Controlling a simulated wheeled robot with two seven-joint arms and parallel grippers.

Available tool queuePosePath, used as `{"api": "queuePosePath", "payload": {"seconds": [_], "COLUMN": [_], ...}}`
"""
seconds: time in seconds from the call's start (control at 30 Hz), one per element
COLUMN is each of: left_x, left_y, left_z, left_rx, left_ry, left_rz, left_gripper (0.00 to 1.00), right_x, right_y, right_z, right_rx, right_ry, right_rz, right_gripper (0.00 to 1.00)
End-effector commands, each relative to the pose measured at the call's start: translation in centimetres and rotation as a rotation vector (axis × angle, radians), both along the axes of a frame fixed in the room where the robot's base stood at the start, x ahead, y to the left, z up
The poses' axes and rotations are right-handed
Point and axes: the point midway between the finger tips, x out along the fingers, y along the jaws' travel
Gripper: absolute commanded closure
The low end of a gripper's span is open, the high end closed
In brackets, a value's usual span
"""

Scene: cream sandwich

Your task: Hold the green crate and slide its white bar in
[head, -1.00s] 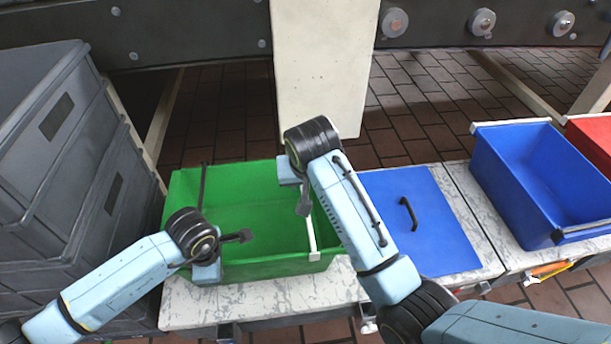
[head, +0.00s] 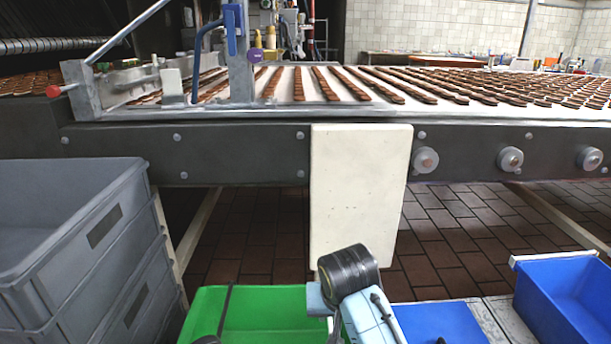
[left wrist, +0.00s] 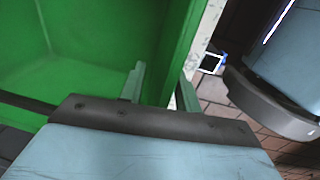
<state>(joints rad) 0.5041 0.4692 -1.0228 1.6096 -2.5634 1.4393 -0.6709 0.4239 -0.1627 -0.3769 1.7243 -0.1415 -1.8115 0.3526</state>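The green crate (head: 265,310) shows at the bottom of the head view, its near part cut off by the picture edge. In the left wrist view, the fingers of my left gripper (left wrist: 162,88) stand apart on either side of the green crate's wall (left wrist: 172,45). I cannot tell whether they touch it. Only a dark bit of the left arm shows in the head view. My right gripper (head: 318,300) is over the crate's right part; its fingers are hidden. A small pale piece beside it may be the white bar; most of that is out of view.
A blue lid (head: 440,325) lies right of the crate, and a blue crate (head: 565,290) stands further right. Grey stacked crates (head: 70,240) stand at the left. Behind are a pale panel (head: 355,190) and a conveyor (head: 240,150) with rows of brown biscuits.

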Motion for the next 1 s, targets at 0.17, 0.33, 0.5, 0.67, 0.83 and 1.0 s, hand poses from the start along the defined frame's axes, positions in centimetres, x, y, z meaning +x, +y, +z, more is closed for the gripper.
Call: {"api": "queuePosePath", "payload": {"seconds": [0.17,0.33,0.5,0.67,0.83,1.0], "left_x": [0.0,-0.1,-0.2,-0.4,-0.6,-0.8], "left_y": [0.1,0.1,0.1,0.1,0.1,0.2], "left_z": [0.0,0.9,2.8,4.3,6.0,7.7], "left_rx": [0.002,0.003,0.003,0.003,0.004,0.004], "left_ry": [0.000,0.000,-0.001,0.000,0.000,-0.001], "left_rz": [0.001,0.001,0.001,0.000,0.000,0.001], "left_gripper": [0.67,0.67,0.67,0.67,0.67,0.67], "right_x": [0.0,0.0,0.0,0.0,0.0,0.0], "right_y": [0.0,0.0,0.0,0.0,0.0,0.0], "right_z": [0.0,0.9,2.6,4.1,5.7,7.2], "right_rx": [0.000,0.000,0.000,0.000,0.000,0.000], "right_ry": [0.000,0.000,0.000,0.000,0.000,0.000], "right_rz": [0.000,0.000,0.000,0.000,0.000,0.000], "right_gripper": [0.67,0.67,0.67,0.67,0.67,0.67]}}
